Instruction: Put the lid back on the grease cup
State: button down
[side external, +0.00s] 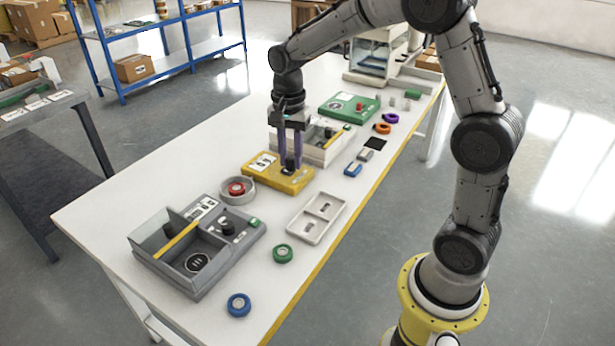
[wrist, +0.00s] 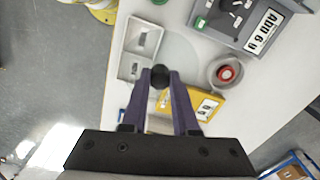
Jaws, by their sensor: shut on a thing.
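The grease cup appears to be a round grey cup (side external: 238,197) with a red round piece inside, standing uncovered on the white table beside the yellow block. It also shows in the wrist view (wrist: 214,84). My gripper (side external: 290,163) has purple fingers shut on a black knob (wrist: 160,77). A faint, see-through disc (wrist: 183,72) shows around the knob in the wrist view and looks like the lid; its edge is hard to see in the side view. My gripper (wrist: 160,78) holds it over or near the yellow block, to the right of the cup in the side view.
The yellow block (side external: 262,178) with a label lies below my gripper. Green (side external: 283,253) and blue (side external: 238,305) rings lie nearby. A white box (side external: 318,157) stands behind.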

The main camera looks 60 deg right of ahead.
jog(key=w+d, duration=0.1)
jog(key=w, duration=1.3)
jog(key=shift+w+d+f, duration=0.1)
jog(key=shift+w+f, duration=0.95)
jog(key=shift+f, duration=1.25)
jog(key=shift+w+f, duration=1.05)
jog(key=shift+f, duration=1.2)
jog(key=shift+w+d+f, duration=0.1)
jog(key=shift+w+f, duration=0.95)
jog(key=shift+f, duration=1.25)
jog(key=shift+f, duration=0.2)
jog(key=c, duration=0.6)
grip_release()
jog(key=shift+o, duration=0.3)
